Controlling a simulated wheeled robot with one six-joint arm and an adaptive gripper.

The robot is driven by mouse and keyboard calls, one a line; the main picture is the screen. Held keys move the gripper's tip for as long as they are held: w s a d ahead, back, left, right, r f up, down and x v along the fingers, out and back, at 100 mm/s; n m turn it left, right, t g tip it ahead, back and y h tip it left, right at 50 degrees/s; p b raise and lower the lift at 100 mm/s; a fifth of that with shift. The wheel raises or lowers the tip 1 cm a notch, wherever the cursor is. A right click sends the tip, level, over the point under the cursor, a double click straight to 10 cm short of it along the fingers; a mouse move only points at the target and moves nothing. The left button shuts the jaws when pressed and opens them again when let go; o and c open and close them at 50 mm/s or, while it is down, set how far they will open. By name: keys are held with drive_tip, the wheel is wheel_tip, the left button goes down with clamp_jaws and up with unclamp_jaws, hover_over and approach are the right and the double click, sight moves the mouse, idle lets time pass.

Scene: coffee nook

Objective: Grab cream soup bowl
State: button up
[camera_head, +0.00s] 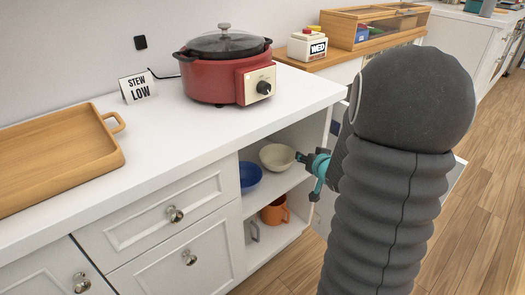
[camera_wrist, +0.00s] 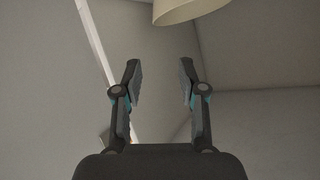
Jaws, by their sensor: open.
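The cream soup bowl (camera_head: 277,157) sits on the upper shelf of an open cabinet, to the right of a blue bowl (camera_head: 250,176). Part of the cream bowl (camera_wrist: 190,10) also shows at the top edge of the wrist view, cut off by the frame. My gripper (camera_head: 301,157) is at the right of the cream bowl, close to its rim. In the wrist view my gripper (camera_wrist: 160,72) is open, with nothing between its two fingers, and the bowl lies beyond the fingertips.
An orange mug (camera_head: 275,211) and a grey-white mug (camera_head: 253,231) stand on the lower shelf. On the counter (camera_head: 190,130) are a red slow cooker (camera_head: 212,84), a sign (camera_head: 137,87) reading "STEW LOW" and a wooden tray (camera_head: 60,155). The cabinet's side panel stands close to my gripper.

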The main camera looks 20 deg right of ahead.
drive_tip(key=t+y, duration=0.1)
drive_tip(key=y, duration=0.1)
approach(292, 153)
drive_tip(key=shift+m+t, duration=0.3)
drive_tip(key=shift+m, duration=0.1)
drive_tip(key=x, duration=0.5)
drive_tip(key=f+x, duration=0.1)
drive_tip(key=x, duration=0.4)
drive_tip(key=shift+f, duration=0.25)
drive_tip(key=shift+c, duration=0.2)
clamp_jaws()
